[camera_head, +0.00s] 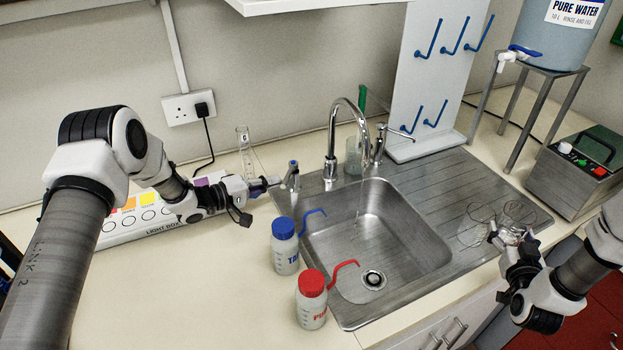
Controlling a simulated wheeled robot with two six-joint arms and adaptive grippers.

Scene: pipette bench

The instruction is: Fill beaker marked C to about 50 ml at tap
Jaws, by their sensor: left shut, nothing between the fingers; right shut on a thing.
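The chrome tap (334,140) arches over the steel sink basin (400,215). A thin pale streak, apparently water, hangs below its spout. My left gripper (270,183) is shut and empty, its tip close to a small blue-topped tap lever (292,174) left of the sink; I cannot tell whether they touch. My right gripper (506,237) is shut on a clear glass beaker (519,212) over the right edge of the drainer. A second clear glass vessel (475,225) shows just left of it. No letter C or water level is readable on either.
A blue-capped bottle (285,249) and red-capped bottle (312,302) stand left of the sink. The drainer's middle (450,185) is clear.

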